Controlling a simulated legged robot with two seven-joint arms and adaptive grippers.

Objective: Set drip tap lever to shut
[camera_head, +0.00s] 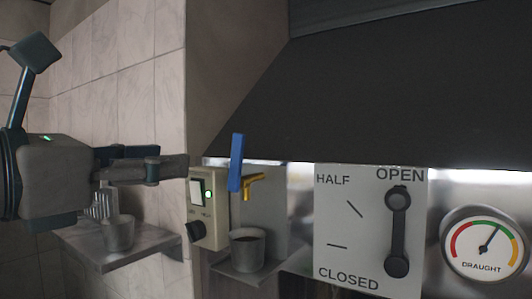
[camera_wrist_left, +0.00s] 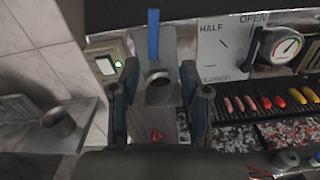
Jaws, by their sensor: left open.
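The drip tap has a blue lever (camera_head: 237,162) standing nearly upright above a small brass tap body (camera_head: 252,184). In the left wrist view the blue lever (camera_wrist_left: 153,36) shows ahead, beyond the fingers. My left gripper (camera_head: 172,166) comes in from the left and is a short way left of the lever, apart from it in the picture. In the left wrist view its two fingers (camera_wrist_left: 157,100) are spread, with nothing held between them. A metal cup (camera_head: 247,252) stands on a small ledge below the tap. My right gripper is not in view.
A beige switch box (camera_head: 208,210) with a green light and black knob sits just left of the tap. A draught plate (camera_head: 348,250) with a black handle and a gauge (camera_head: 485,249) are to the right. A dark hood (camera_head: 390,95) hangs above. Another cup (camera_head: 119,234) is on a side shelf (camera_head: 150,247).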

